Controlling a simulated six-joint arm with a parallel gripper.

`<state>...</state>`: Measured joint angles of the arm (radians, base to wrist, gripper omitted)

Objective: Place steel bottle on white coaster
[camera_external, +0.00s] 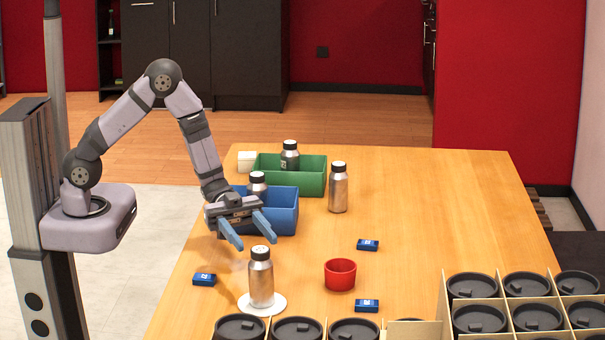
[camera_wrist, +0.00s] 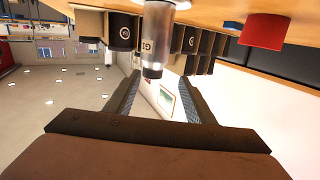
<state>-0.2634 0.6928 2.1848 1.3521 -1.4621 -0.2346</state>
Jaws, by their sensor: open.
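A steel bottle (camera_external: 261,282) with a black cap stands upright on the round white coaster (camera_external: 244,303) near the front of the table. My gripper (camera_external: 248,231) is open and empty, just behind and above this bottle, with its blue fingers spread. In the wrist view, a steel bottle (camera_wrist: 157,40) with a dark marking shows upside down beyond the open fingers (camera_wrist: 160,85), apart from them. Another steel bottle (camera_external: 338,190) stands upright on the table to the right of the bins.
A blue bin (camera_external: 285,215) and a green bin (camera_external: 312,183) stand behind my gripper, each holding a bottle. A red cup (camera_external: 340,275) stands right of the coaster. Several small blue boxes (camera_external: 204,280) lie around. A divided crate (camera_external: 470,300) of black-lidded containers fills the front right.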

